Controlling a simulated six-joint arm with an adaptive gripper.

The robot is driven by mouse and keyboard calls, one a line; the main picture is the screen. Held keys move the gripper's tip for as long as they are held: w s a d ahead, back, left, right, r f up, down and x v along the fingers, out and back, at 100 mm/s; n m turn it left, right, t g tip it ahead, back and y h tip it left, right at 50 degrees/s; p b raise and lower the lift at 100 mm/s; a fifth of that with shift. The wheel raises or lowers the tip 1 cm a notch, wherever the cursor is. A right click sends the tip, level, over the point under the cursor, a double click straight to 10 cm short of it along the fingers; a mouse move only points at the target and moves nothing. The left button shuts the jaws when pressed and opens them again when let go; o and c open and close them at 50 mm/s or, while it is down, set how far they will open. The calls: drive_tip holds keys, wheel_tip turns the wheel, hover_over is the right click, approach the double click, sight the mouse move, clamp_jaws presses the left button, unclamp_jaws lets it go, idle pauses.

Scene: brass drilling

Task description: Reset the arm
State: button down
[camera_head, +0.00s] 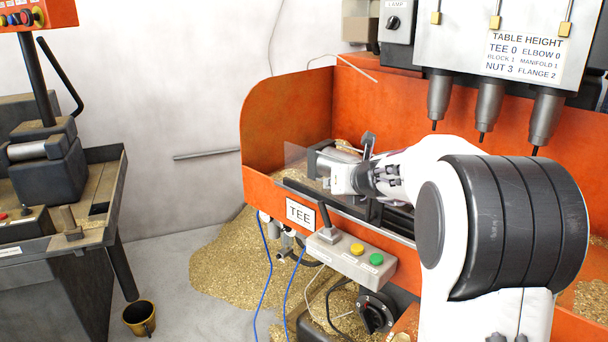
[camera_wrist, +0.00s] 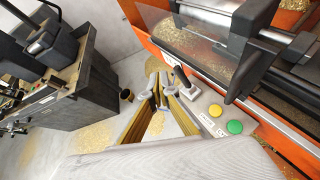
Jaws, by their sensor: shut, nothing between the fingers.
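My white arm reaches in from the right in the head view. My gripper is at the front of the orange drilling machine (camera_head: 290,120), above the control box; its fingertips are hard to make out there. The control box also shows in the head view (camera_head: 346,262), with a lever, a yellow button (camera_head: 357,249) and a green button (camera_head: 376,259).
A TEE sign (camera_head: 300,213) hangs on the machine front. Three drill spindles (camera_head: 488,105) hang at the upper right. A dark machine bench (camera_head: 60,245) stands at left, with a small bucket (camera_head: 139,317) on the floor. Brass chips (camera_head: 230,265) cover the floor below the machine. A clear guard panel (camera_wrist: 185,45) is near my gripper.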

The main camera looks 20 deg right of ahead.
drive_tip(key=shift+n, duration=0.3)
drive_tip(key=s+a+f+n+g+y, duration=0.25)
drive_tip(key=s+a+n, duration=0.4)
drive_tip(key=n, duration=0.35)
drive_tip(key=s+a+f+n+g+y, duration=0.15)
drive_tip(key=s+a+f+n, duration=0.3)
drive_tip(key=s+n, duration=0.45)
drive_tip(key=s+a+n+g+h, duration=0.1)
drive_tip(key=s+a+n, duration=0.3)
drive_tip(key=s+n, duration=0.5)
drive_tip(key=s+a+r+n+g+h, duration=0.1)
drive_tip(key=s+a+n, duration=0.3)
drive_tip(key=s+n, duration=0.5)
drive_tip(key=shift+s+a+r+n+h, duration=0.3)
drive_tip(key=shift+s+h, duration=0.6)
drive_tip(key=shift+s, duration=3.55)
